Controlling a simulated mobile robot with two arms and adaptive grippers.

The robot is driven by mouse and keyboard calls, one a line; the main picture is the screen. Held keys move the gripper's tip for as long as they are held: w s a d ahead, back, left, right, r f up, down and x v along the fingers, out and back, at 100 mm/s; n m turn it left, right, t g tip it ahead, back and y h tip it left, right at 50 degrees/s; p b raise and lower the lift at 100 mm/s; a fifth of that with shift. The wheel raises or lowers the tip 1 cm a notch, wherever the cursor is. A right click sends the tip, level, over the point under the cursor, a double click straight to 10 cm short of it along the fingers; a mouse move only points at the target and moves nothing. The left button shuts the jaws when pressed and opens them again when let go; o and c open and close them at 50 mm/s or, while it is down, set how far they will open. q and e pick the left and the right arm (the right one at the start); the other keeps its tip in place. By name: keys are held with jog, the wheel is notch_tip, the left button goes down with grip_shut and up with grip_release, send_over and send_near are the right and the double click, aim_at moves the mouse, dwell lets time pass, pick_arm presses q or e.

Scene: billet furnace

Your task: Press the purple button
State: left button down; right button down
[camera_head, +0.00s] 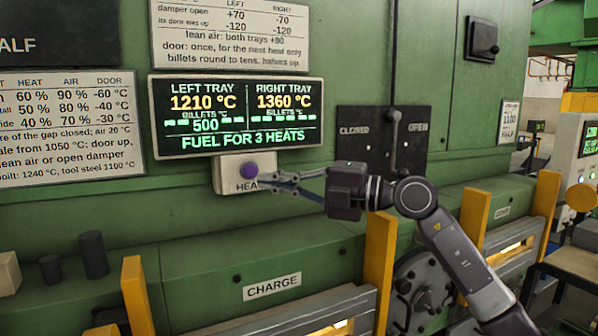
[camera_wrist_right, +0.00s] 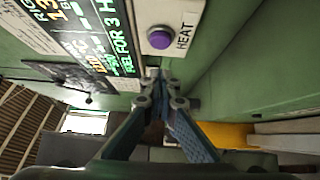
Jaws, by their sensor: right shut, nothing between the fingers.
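The purple button (camera_head: 249,170) sits on a pale box labelled HEAT (camera_head: 228,184), fixed to the green wall below the display. My right gripper (camera_head: 262,180) comes in from the right, shut and empty, with its fingertips close beside the button's right side. In the right wrist view the purple button (camera_wrist_right: 160,38) shows above the closed fingertips (camera_wrist_right: 158,76), with a gap between them in the picture. I cannot tell whether the fingertips touch the box. My left gripper is not in view.
A display (camera_head: 236,115) reads LEFT TRAY 1210 °C and RIGHT TRAY 1360 °C. A black damper plate (camera_head: 357,128) with a lever (camera_head: 394,140) is to the right. Yellow posts (camera_head: 379,270) stand out below, near the CHARGE opening.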

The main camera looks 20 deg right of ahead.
aim_at(246, 173)
jog(key=w+p, duration=0.1)
jog(key=w, duration=0.3)
jog(key=shift+w+a, duration=0.15)
